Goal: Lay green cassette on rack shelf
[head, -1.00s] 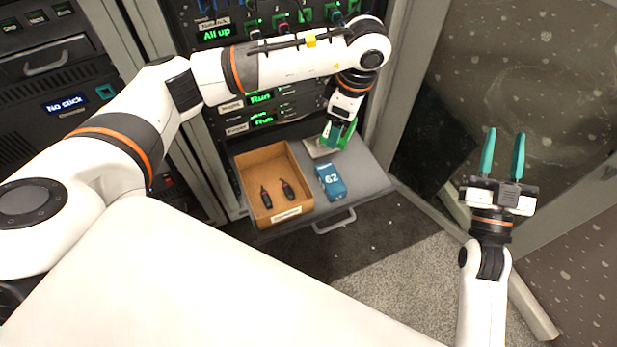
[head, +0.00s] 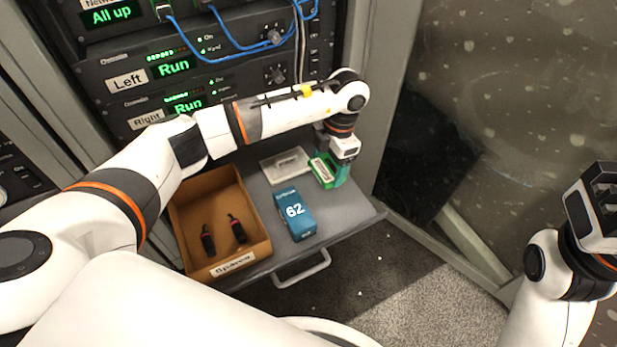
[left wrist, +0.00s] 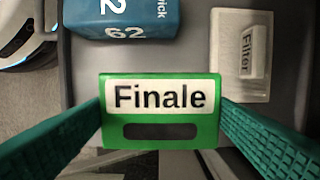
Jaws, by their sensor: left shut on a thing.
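The green cassette (head: 322,172), labelled "Finale" in the left wrist view (left wrist: 158,118), is between the fingers of my left gripper (head: 332,172). The gripper is shut on it, with one teal finger at each side. The cassette is low over the right rear part of the grey rack shelf (head: 346,208), right of a pale case. I cannot tell whether it touches the shelf. My right gripper (head: 597,195) is at the right edge, away from the shelf; its fingers cannot be made out.
On the shelf are an open cardboard box (head: 255,248) with two dark connectors, a blue pack marked 62 (head: 294,214) and the pale case (head: 285,165) labelled "Filter". Rack units with blue cables (head: 195,52) stand above. Bare shelf shows at the front right.

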